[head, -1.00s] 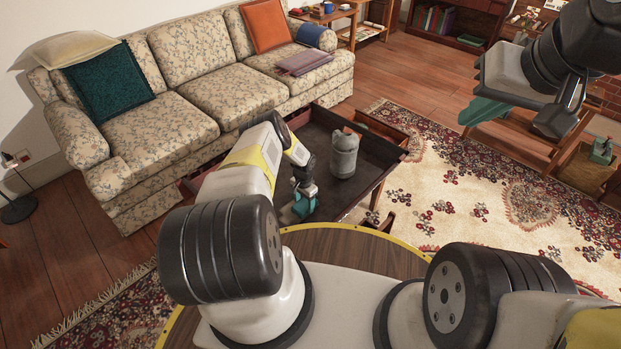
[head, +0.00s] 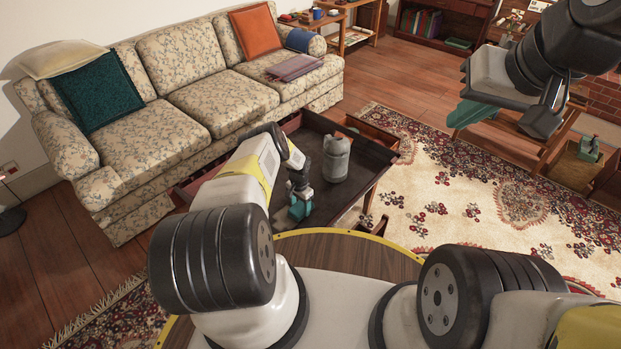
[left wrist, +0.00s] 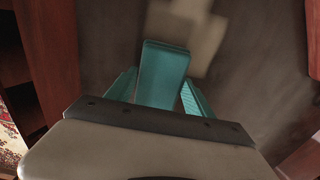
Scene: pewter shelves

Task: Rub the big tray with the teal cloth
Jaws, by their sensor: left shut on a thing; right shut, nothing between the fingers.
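The big tray (head: 372,162) is a wide, dark, low-sided surface with reddish-brown walls, in front of the sofa. In the left wrist view its grey-brown floor (left wrist: 262,70) fills the background. My left gripper (head: 300,207) is low over the tray's near part. In the left wrist view its teal fingers stand on both sides of the teal cloth (left wrist: 163,75), a flat upright slab, and are shut on it. I cannot tell if the cloth touches the tray. My right gripper (head: 470,113) is shut and empty, raised at the upper right, away from the tray.
A grey jug-like container (head: 337,158) stands on the tray, close right of my left gripper. A blurred pale shape (left wrist: 185,30) lies beyond the cloth. The floral sofa (head: 205,95) borders the tray's far side. The rug (head: 450,190) to the right has open room.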

